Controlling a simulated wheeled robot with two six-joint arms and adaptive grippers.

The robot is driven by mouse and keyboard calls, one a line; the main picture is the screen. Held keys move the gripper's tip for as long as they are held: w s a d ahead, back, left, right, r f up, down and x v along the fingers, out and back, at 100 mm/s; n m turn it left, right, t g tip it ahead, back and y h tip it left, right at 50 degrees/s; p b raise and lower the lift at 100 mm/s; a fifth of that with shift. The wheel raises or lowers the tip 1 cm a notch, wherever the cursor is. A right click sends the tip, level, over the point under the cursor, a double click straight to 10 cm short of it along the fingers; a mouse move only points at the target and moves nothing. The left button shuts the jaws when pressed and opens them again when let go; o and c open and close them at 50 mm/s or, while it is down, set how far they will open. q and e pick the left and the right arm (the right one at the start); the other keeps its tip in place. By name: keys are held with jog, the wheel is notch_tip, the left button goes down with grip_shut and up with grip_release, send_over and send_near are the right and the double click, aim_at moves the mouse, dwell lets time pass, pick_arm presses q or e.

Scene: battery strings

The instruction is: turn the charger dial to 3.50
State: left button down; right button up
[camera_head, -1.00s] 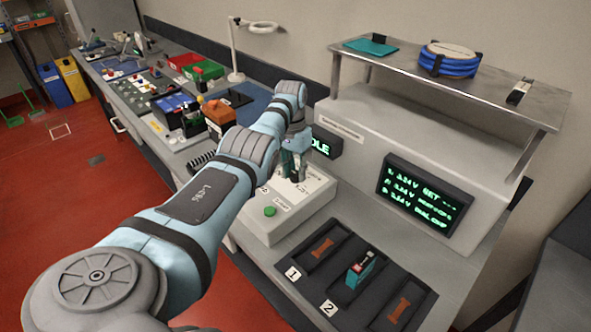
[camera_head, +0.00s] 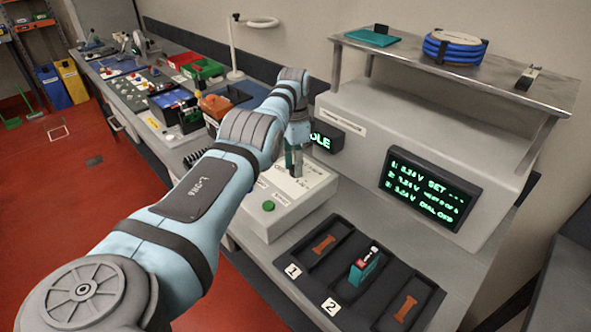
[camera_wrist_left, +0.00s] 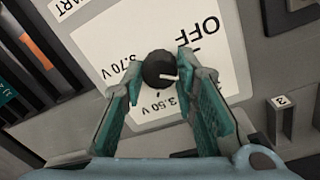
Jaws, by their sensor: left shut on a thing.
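The charger (camera_head: 275,222) is a pale box on the bench with a green button. Its dial is a black round knob (camera_wrist_left: 160,68) with a white pointer line, seen in the left wrist view. The pointer points right, between the OFF print and the 3.50 V print on the white label (camera_wrist_left: 115,55); 3.70 V is printed to the left. My left gripper (camera_head: 293,172) is over the charger, and in the wrist view its teal-padded fingers (camera_wrist_left: 160,70) are shut on the knob from both sides. In the head view the gripper hides the knob. My right gripper is not in view.
A dark screen (camera_head: 430,188) with green text reads SET --- and DIAL OFF. A smaller IDLE display (camera_head: 325,141) is behind the gripper. A black tray (camera_head: 335,280) with numbered slots holds a teal cell (camera_head: 365,268). A metal shelf (camera_head: 480,78) stands above.

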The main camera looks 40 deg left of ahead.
pick_arm(q)
jog(key=shift+m+b, duration=0.45)
jog(key=shift+m, duration=0.55)
jog(key=m, duration=0.2)
jog(key=shift+m+b, duration=0.3)
jog(key=shift+b, duration=0.05)
jog(key=shift+d+m, duration=0.1)
jog(key=shift+m, duration=1.8)
jog(key=shift+r+m+p, duration=0.2)
jog(key=shift+m+p, duration=0.45)
jog(key=shift+m, duration=0.25)
jog(key=m+p, duration=0.2)
jog(key=shift+m+y, duration=0.3)
jog(key=m+p, duration=0.2)
jog(key=m, duration=0.1)
jog(key=shift+f+p, duration=0.1)
jog(key=shift+p, duration=0.3)
jog(key=shift+m, duration=0.5)
jog(key=shift+f, duration=0.15)
